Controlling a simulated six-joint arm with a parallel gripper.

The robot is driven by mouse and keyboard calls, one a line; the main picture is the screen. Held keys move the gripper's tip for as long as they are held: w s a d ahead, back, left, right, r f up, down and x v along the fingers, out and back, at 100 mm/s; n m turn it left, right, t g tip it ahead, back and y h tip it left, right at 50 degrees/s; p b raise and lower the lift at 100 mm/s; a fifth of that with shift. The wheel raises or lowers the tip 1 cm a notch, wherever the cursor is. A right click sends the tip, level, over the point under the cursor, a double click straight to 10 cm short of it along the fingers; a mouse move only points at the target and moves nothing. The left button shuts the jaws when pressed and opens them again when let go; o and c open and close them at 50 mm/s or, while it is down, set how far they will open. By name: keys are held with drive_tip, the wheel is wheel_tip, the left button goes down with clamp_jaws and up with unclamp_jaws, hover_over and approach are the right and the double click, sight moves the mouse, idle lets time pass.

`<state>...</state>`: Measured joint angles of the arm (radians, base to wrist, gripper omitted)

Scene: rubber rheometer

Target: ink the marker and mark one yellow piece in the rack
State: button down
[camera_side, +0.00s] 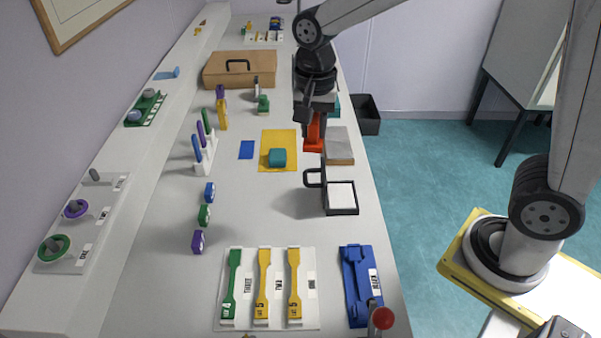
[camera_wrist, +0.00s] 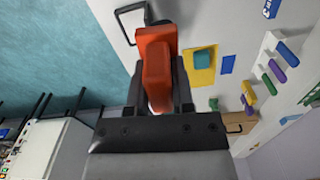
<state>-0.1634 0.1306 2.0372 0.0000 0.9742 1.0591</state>
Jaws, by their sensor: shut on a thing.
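My gripper (camera_side: 314,112) is shut on a red-orange block-like marker (camera_side: 313,138), over the right part of the bench. In the wrist view the marker (camera_wrist: 155,62) stands between the two fingers of my gripper (camera_wrist: 160,90); I cannot tell whether it touches the bench. A black-framed open box with a white pad (camera_side: 341,195), perhaps the ink pad, lies nearer the camera. The white rack (camera_side: 311,322) at the front holds one green piece (camera_side: 232,287) on the left and two yellow pieces, one in the middle (camera_side: 263,287) and one on the right (camera_side: 294,287).
A blue fixture (camera_side: 357,285) stands right of the rack, near a red-knobbed lever (camera_side: 381,318). A teal block (camera_side: 277,157) sits on a yellow mat (camera_side: 291,138). A grey-topped block (camera_side: 339,150) lies beside the marker. Small coloured blocks (camera_side: 204,215) stand left; bench between them and the pad is clear.

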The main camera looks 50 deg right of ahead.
drive_tip(key=s+d+f+m, duration=0.2)
drive_tip(key=d+f+m, duration=0.5)
drive_tip(key=d+f, duration=0.3)
wheel_tip(320, 180, down, 4)
drive_tip(key=shift+r+m, duration=0.2)
drive_tip(key=shift+m, duration=0.2)
drive_tip(key=shift+d+f, duration=0.1)
drive_tip(key=shift+f, duration=0.05)
drive_tip(key=shift+f, duration=2.8)
drive_tip(key=shift+f, duration=0.65)
idle(0.4)
wheel_tip(320, 180, up, 7)
idle(1.2)
drive_tip(key=shift+r, duration=0.15)
idle(0.5)
